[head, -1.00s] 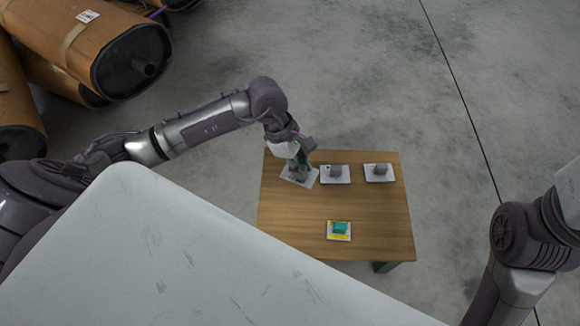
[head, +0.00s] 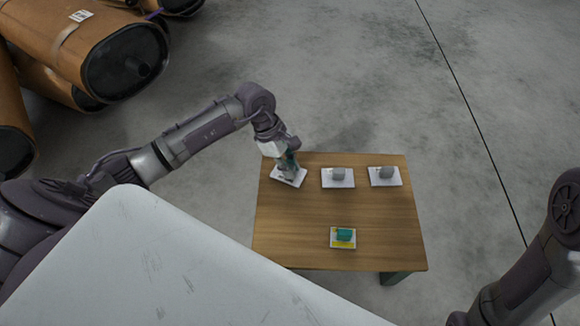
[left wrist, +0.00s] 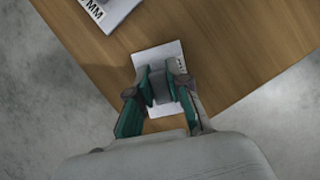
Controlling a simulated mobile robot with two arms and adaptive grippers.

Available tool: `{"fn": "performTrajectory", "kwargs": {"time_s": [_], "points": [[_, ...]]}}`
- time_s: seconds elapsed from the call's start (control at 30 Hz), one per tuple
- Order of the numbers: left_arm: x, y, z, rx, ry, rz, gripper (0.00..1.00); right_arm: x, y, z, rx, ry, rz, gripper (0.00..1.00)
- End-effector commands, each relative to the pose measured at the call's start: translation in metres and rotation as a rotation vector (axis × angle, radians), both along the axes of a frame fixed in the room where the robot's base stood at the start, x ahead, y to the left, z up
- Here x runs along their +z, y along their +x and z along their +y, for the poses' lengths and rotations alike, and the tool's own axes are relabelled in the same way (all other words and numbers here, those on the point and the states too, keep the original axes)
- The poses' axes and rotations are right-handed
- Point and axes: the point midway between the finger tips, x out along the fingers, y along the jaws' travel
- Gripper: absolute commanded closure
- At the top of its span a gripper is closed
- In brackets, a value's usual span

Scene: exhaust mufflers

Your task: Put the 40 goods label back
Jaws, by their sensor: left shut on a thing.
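A white label (head: 289,178) with a grey block on it is at the back left of the wooden table. My left gripper (head: 288,166) is shut on its grey block; the left wrist view shows the fingers (left wrist: 162,92) on either side of the block, with the white label (left wrist: 158,57) beneath. I cannot tell whether the label touches the table. Two similar white labels, one in the middle (head: 338,183) and one at the right (head: 385,181), lie in the same row. Their printing is too small to read. My right gripper is out of view.
A yellow-and-white card with a teal block (head: 343,236) lies near the table's front. The wooden table (head: 300,225) is otherwise clear. Another label reading "MM" (left wrist: 99,12) shows in the left wrist view. Brown mufflers (head: 75,45) lie at the upper left.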

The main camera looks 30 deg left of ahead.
Motion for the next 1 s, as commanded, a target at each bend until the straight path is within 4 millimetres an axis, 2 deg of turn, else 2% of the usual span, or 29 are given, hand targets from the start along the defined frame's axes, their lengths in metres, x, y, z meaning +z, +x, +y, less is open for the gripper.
{"fn": "performTrajectory", "kwargs": {"time_s": [0.1, 0.13, 0.27, 0.3, 0.57, 0.67, 0.77, 1.0], "points": [[-0.004, 0.000, 0.000, 0.000, 0.000, 0.000, 0.97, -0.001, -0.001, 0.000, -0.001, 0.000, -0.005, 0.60], [-0.004, 0.000, 0.000, 0.000, 0.000, 0.000, 0.81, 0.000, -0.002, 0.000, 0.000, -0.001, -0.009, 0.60], [-0.003, 0.000, 0.000, 0.000, 0.000, 0.000, 0.59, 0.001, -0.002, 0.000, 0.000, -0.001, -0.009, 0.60], [-0.003, 0.000, 0.000, 0.000, 0.000, 0.000, 0.57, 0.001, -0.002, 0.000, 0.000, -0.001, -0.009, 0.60], [-0.002, 0.000, 0.000, 0.000, 0.000, 0.000, 0.57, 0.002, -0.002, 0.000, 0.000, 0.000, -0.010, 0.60], [0.004, 0.000, 0.001, 0.000, 0.000, -0.001, 0.57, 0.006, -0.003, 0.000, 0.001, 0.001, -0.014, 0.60], [0.020, 0.000, 0.007, 0.001, 0.002, -0.002, 0.57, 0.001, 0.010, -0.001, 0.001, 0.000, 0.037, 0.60], [0.070, -0.001, 0.027, 0.001, 0.003, -0.002, 0.57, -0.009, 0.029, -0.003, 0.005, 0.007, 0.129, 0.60]]}}
